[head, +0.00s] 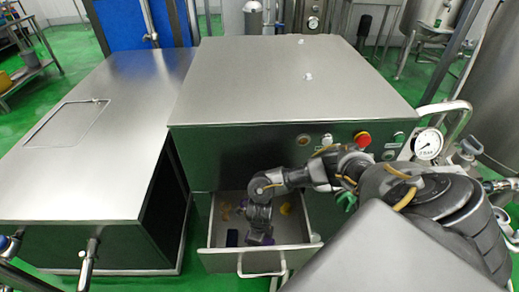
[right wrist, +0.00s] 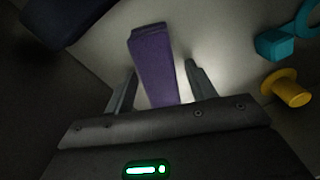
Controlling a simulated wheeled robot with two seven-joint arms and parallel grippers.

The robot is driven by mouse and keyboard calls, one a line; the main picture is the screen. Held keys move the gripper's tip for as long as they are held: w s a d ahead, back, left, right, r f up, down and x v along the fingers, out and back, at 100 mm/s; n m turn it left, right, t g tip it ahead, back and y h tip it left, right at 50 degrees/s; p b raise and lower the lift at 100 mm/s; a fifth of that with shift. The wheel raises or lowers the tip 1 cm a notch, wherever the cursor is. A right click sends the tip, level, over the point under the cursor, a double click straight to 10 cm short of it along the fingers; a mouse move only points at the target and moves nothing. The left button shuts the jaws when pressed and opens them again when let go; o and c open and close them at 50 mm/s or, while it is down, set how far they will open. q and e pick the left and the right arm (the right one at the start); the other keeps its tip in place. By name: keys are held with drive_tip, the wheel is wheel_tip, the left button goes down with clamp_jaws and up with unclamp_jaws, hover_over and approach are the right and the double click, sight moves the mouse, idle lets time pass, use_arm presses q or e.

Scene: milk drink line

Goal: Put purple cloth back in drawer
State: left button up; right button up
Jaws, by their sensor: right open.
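The open drawer (head: 225,262) sticks out of the steel cabinet below its top. My right arm reaches down into it, and my right gripper (head: 260,232) is low inside, near the drawer front. In the right wrist view the purple cloth (right wrist: 155,62) is a long folded strip on the pale drawer floor. My right gripper (right wrist: 160,70) is open there, with one finger on each side of the strip. Gaps show between the fingers and the cloth. The near end of the cloth is hidden behind the gripper body. My left gripper is not in view.
In the drawer lie a dark blue item (head: 232,238), a yellow part (right wrist: 288,90) and a teal part (right wrist: 275,43). The drawer handle (head: 262,272) is in front. A red button (head: 362,139) and a gauge (head: 428,145) are on the right. The cabinet top (head: 285,85) is mostly clear.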

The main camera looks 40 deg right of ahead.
drive_tip(key=shift+r, duration=0.35)
wheel_tip(320, 180, up, 12)
drive_tip(key=p, duration=0.2)
drive_tip(key=shift+f, duration=0.2)
